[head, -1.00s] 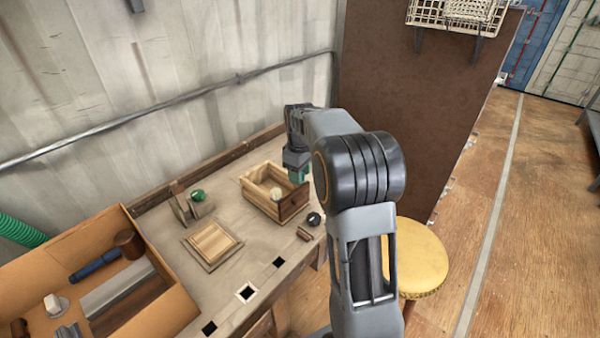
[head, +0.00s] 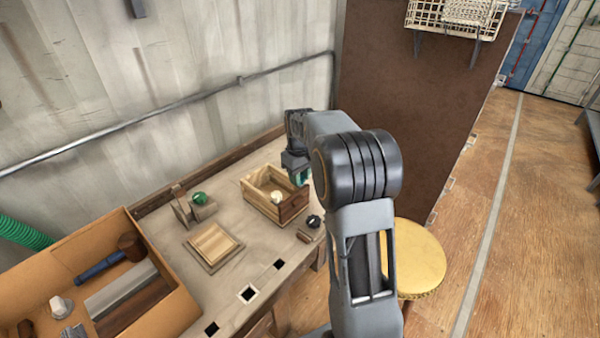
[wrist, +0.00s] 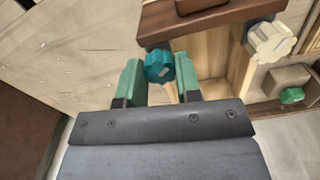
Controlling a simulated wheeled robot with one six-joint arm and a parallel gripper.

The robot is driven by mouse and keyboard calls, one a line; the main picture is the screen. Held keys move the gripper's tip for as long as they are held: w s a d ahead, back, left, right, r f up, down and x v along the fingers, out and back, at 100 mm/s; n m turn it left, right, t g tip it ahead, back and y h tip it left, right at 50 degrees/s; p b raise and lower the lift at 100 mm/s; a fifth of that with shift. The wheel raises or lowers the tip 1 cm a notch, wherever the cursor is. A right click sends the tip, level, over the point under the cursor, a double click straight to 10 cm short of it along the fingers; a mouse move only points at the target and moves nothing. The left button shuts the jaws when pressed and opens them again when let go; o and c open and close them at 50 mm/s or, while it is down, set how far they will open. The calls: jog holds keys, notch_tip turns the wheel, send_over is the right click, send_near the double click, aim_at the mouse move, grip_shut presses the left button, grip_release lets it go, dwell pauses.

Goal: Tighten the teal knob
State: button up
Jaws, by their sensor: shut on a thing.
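The teal knob (wrist: 158,66) is a small lobed knob at the wooden box (wrist: 207,68) in the wrist view. My gripper (wrist: 160,80) has green fingers on either side of the knob and is shut on it. In the head view my gripper (head: 298,177) points down at the back right side of the wooden box (head: 262,207). The teal knob cannot be made out there, hidden by my fingers and arm.
A cream knob (head: 277,197) is at the box. A green knob (head: 199,198) sits on a wooden block to its left. A dark knob (head: 314,221) is at the bench's right edge. A wooden plate (head: 213,245) and an orange tool tray (head: 180,307) lie left. A yellow stool (head: 420,262) stands right.

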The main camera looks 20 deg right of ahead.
jog(key=m+p, duration=0.2)
jog(key=m, duration=0.3)
jog(key=shift+r+m, duration=0.15)
jog(key=shift+m, duration=0.15)
jog(key=m+p, duration=0.1)
jog(key=m, duration=0.4)
jog(key=shift+m+p, duration=0.3)
jog(key=shift+m, duration=0.1)
jog(key=o, duration=0.9)
notch_tip(320, 180, up, 14)
jog(key=shift+f+p, duration=0.2)
jog(key=shift+p, duration=0.25)
dwell(0.3)
